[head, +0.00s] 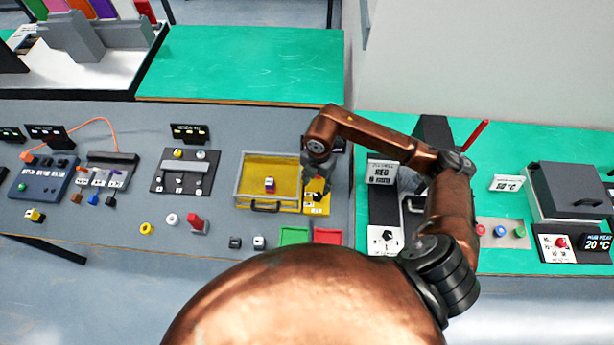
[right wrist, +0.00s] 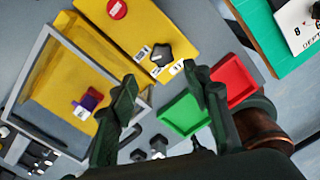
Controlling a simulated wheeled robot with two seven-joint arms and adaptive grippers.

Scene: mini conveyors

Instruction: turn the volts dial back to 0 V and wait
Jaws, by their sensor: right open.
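The volts dial appears to be the black knob (right wrist: 160,52) on the yellow panel (right wrist: 185,20), with small white labels around it in the right wrist view. Its setting and the label text are too small to read. I cannot tell any contact. My left gripper is not in view.
A clear-walled yellow box (head: 238,180) with a small purple-and-white block (head: 269,185) stands left of the panel. A red button (right wrist: 117,8) shares the panel. Green (head: 294,235) and red (head: 328,236) trays lie in front. Another dial unit (head: 384,238) stands to the right.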

